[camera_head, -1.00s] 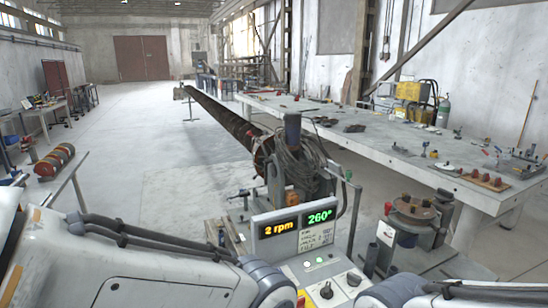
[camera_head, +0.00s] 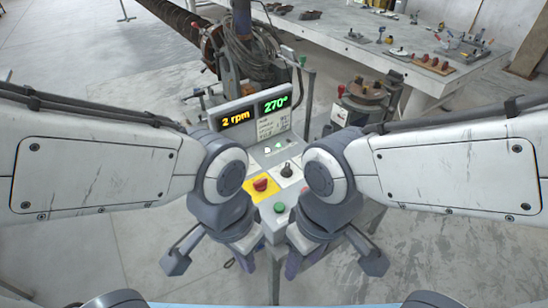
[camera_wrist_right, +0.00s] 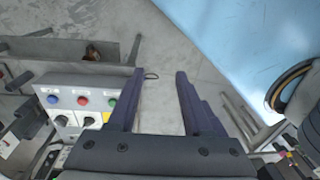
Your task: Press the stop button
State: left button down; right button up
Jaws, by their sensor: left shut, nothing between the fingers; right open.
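The control panel (camera_head: 266,228) stands ahead between my arms. A red mushroom button (camera_head: 260,184) sits on a yellow plate on its top. A green button (camera_head: 279,208) is on its front. The right wrist view shows a blue button (camera_wrist_right: 53,99), a red button (camera_wrist_right: 83,100) and a green button (camera_wrist_right: 112,103) in a row on that front. No label is readable. My left gripper (camera_head: 246,264) is shut and empty, left of the panel front. My right gripper (camera_wrist_right: 158,75) is open and empty, close to the panel, touching nothing visible.
A display (camera_head: 249,116) behind the buttons reads 2 rpm and 270°. A black selector knob (camera_head: 287,170) is on the panel top. The auger machine (camera_head: 245,50) stands behind. A long workbench (camera_head: 440,80) is at the right. Floor at the left is clear.

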dwell(0.3)
grip_shut()
dwell(1.6)
